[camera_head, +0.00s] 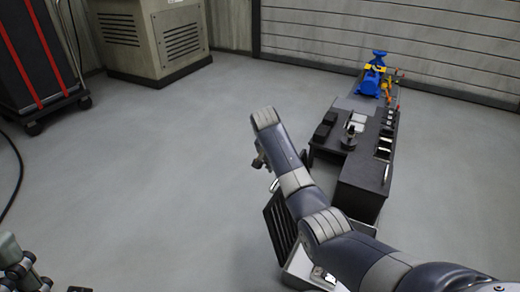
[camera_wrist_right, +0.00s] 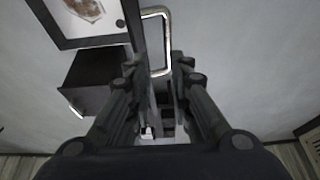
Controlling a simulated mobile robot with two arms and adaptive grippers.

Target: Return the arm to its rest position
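My right arm (camera_head: 295,180) comes in from the lower right of the head view and reaches up and left over the floor, bent at the elbow. Its gripper is mostly hidden behind the arm there. In the right wrist view my right gripper (camera_wrist_right: 157,75) shows two dark fingers with a gap between them. A silver bar handle (camera_wrist_right: 167,40) shows beyond and between the fingertips; I cannot tell whether they touch it. A part of my left arm (camera_head: 20,265) shows at the lower left corner of the head view, but its fingers are not clear.
A dark workbench (camera_head: 362,170) with small items stands right of my arm, with a blue machine (camera_head: 370,84) at its far end. A black slatted panel (camera_head: 280,226) is close beside my arm. A beige cabinet (camera_head: 150,40) stands at the back. The left floor is mostly clear.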

